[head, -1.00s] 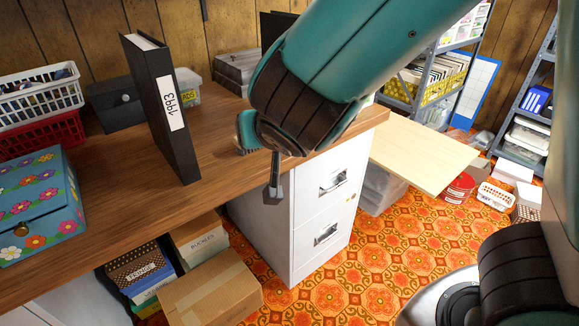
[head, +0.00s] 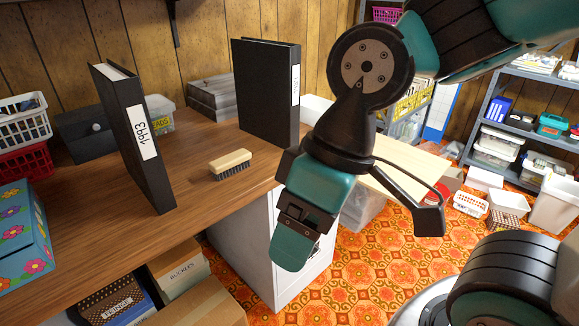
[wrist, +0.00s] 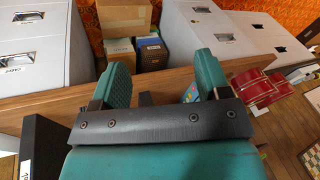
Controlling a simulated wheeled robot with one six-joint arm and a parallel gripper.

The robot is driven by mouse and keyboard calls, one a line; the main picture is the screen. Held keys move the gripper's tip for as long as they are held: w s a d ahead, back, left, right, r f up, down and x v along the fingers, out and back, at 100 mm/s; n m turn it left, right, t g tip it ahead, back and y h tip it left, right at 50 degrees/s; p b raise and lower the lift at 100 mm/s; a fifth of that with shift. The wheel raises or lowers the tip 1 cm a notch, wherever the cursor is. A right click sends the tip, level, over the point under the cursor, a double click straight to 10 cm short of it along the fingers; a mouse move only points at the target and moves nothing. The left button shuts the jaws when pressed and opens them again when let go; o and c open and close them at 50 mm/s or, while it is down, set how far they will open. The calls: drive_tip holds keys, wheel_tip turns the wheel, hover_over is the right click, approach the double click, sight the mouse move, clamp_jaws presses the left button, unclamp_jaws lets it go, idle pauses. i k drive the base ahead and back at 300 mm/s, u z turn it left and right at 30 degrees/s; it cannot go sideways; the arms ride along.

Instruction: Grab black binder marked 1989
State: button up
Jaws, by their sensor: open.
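Two black binders stand upright on the wooden desk in the head view. The left binder (head: 133,140) has a white spine label reading 1993, upside down. The right binder (head: 266,95) stands farther back; its white label (head: 295,85) is too small to read surely. My gripper (head: 293,245) is open and empty, pointing down in front of the desk's right end, nearer to me than the right binder and apart from it. In the wrist view its two teal fingers (wrist: 160,82) are spread. A black binder (wrist: 42,148) is partly visible at the lower left there; I cannot tell which.
A brush (head: 231,165) lies on the desk between the binders. A flowered box (head: 25,235), stacked baskets (head: 24,122) and a dark box (head: 85,132) occupy the left. Grey boxes (head: 213,98) stand behind. A white cabinet (head: 262,250) and cardboard boxes (head: 200,305) are below.

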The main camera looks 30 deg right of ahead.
sight(267, 74)
drive_tip(key=k, duration=0.65)
drive_tip(key=z, duration=0.75)
drive_tip(key=i, duration=1.15)
drive_tip(key=u, duration=0.15)
